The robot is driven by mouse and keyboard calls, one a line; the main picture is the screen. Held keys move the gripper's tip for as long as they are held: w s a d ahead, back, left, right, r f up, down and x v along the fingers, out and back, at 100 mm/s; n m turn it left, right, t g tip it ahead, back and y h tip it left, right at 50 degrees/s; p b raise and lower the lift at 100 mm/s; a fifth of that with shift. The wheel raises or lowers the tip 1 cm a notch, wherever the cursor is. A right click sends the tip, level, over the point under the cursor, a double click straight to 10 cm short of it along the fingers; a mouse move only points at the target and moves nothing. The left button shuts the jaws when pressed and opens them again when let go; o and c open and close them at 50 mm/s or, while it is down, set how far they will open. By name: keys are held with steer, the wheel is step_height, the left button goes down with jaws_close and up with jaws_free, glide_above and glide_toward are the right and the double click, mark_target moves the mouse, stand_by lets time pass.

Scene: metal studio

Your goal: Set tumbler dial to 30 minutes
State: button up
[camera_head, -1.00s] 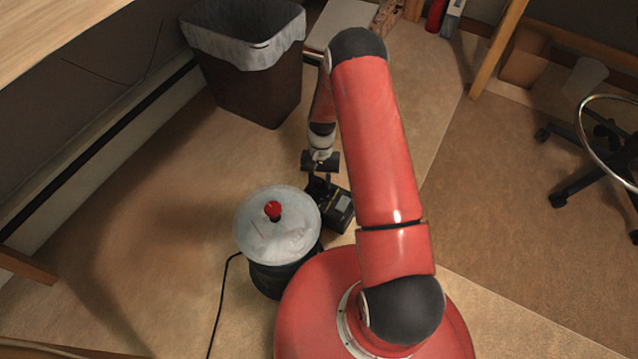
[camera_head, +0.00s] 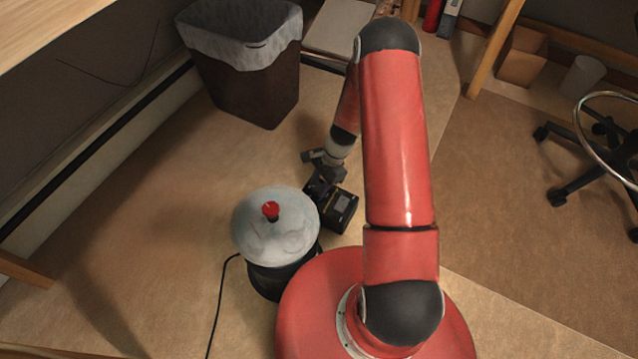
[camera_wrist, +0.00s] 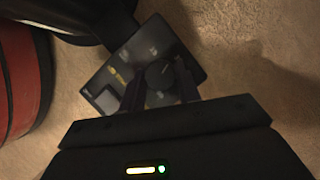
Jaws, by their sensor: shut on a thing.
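The tumbler (camera_head: 276,240) stands on the floor, a dark drum with a pale round lid and a red knob on top. Its black control box (camera_head: 343,211) sits against its right side. In the wrist view the box's panel (camera_wrist: 103,76) shows a small grey screen and a round dark dial (camera_wrist: 160,74). My gripper (camera_head: 320,192) reaches down to the box from above. In the wrist view its fingers (camera_wrist: 160,88) are on either side of the dial and shut on it. The dial's markings are too dark to read.
A lined waste bin (camera_head: 246,75) stands behind the tumbler. A black cable (camera_head: 221,290) runs along the floor on the left. A wheeled chair (camera_head: 590,150) is at the right.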

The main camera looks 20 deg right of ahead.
steer(key=shift+m+t, duration=0.6)
steer(key=shift+m, duration=0.8)
steer(key=shift+m+b, duration=0.3)
steer(key=o, duration=1)
steer(key=p+v, duration=0.1)
steer(key=v, duration=0.6)
steer(key=shift+s+d+r+p, duration=0.1)
steer(key=shift+d+r+p, duration=0.1)
steer(key=shift+r+p, duration=0.2)
